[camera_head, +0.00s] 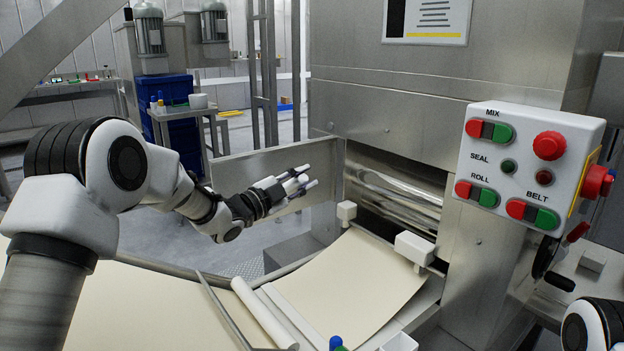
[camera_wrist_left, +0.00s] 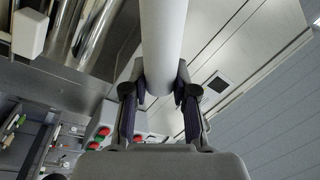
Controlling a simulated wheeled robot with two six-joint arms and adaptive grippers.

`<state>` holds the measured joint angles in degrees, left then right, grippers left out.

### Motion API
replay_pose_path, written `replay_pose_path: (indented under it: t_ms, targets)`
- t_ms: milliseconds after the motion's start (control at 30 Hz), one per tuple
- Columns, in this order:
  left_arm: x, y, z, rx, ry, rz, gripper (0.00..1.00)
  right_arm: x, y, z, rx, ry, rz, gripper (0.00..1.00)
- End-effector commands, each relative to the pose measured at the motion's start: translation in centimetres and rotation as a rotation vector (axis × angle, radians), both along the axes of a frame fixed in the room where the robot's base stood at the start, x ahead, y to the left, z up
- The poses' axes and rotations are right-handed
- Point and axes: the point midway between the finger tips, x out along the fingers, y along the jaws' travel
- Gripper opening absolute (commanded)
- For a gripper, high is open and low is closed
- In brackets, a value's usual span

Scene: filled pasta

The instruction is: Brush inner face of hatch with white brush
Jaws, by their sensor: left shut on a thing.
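The hatch (camera_head: 240,168) is a flat grey metal panel standing open at the left of the roller opening. My left gripper (camera_head: 290,188) is in front of its right part in the head view. In the left wrist view my left gripper (camera_wrist_left: 160,100) is shut on a thick white cylinder, which I take to be the white brush (camera_wrist_left: 164,35). The brush runs up out of that frame, so its far end and bristles are hidden there. I cannot tell whether the brush touches the hatch. My right gripper is not in view; only part of my right arm shows at lower right.
Shiny rollers (camera_head: 395,198) sit in the machine opening, with white blocks (camera_head: 414,248) beside the pale dough sheet (camera_head: 350,282). A control box (camera_head: 530,165) with red and green buttons is at right. A blue-topped item (camera_head: 336,343) stands at the bottom edge.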

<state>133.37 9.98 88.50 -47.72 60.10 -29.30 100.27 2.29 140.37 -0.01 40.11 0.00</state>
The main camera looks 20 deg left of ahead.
Motion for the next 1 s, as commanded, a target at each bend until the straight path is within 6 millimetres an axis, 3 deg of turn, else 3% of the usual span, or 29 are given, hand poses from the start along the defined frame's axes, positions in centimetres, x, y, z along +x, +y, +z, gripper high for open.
replay_pose_path:
  t_ms: [533, 833, 1000]
  targets:
    - [-3.0, 2.5, 0.0, -0.001, 0.000, 0.000, 0.00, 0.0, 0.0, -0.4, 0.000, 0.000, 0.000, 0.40]
    - [-3.1, 2.4, 0.0, 0.000, -0.001, -0.001, 0.00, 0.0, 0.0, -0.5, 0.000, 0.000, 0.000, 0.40]
    - [-4.1, 0.9, -0.2, 0.000, -0.001, -0.003, 0.00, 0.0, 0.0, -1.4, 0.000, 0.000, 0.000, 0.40]
